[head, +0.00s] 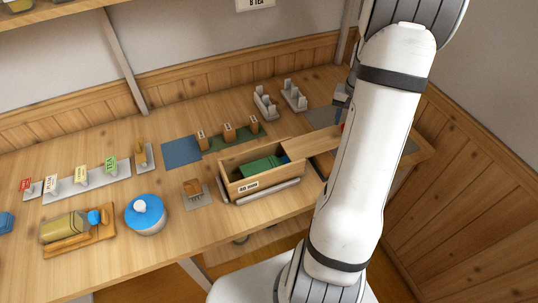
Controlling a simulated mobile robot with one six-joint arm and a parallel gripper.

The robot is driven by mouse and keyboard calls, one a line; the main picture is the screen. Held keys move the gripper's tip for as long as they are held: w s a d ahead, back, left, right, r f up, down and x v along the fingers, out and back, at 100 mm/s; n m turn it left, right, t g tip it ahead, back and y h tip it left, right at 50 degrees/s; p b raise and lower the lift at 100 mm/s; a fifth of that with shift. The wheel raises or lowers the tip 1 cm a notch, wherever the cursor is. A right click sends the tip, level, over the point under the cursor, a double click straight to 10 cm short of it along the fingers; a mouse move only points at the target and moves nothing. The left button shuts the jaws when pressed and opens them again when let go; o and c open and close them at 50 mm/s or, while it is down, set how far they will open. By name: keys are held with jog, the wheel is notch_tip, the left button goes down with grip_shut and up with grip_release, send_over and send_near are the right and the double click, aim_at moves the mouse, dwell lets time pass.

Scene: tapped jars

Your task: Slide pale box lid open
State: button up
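The pale wooden box (236,190) stands on the table right of centre, with a "40 mm" label on its front. Its pale lid (312,142) is slid to the right, so the left part of the box is open. A green block and a bit of blue show inside. The lid's right end is hidden behind my arm. A small red piece (342,127) shows beside my arm at the lid's far side. Above it is a dark grey-blue part, perhaps of my gripper (341,104). My fingertips are hidden, and I cannot see whether they touch the lid.
Left of the box are a small wooden block on a grey plate (196,196), a blue-lidded jar (146,216) and a lying jar (64,228) on a wooden rest. Labelled tags (82,177) and grey racks (264,103) stand behind.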

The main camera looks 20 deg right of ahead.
jog(key=shift+r+p, duration=1.9)
jog(key=shift+r, duration=1.2)
